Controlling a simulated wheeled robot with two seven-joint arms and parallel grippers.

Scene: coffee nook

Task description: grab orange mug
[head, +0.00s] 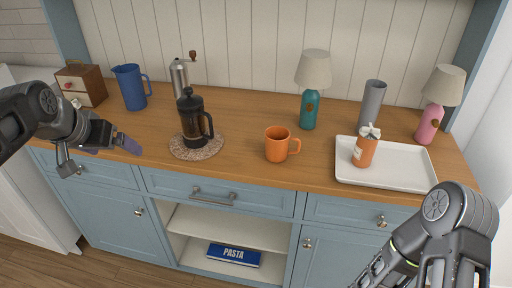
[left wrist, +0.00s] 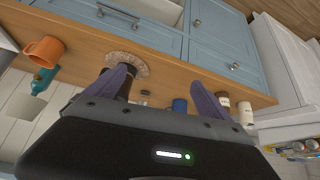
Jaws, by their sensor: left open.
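The orange mug (head: 277,146) stands upright near the front edge of the wooden counter, its handle to the right. It also shows at the left of the left wrist view (left wrist: 44,50). My left gripper (head: 127,143) is at the counter's left front, well left of the mug, with the French press between them. In the left wrist view my gripper's two purple fingers (left wrist: 163,85) are spread apart and nothing is between them. My right arm shows at the lower right of the head view; its fingers do not show.
The black French press (head: 190,122) stands on a round mat (head: 178,149). A blue pitcher (head: 130,87) and a grinder (head: 179,79) stand behind. A white tray (head: 398,180) with an orange bottle (head: 365,148) lies right of the mug. A teal lamp (head: 309,105) stands behind the mug.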

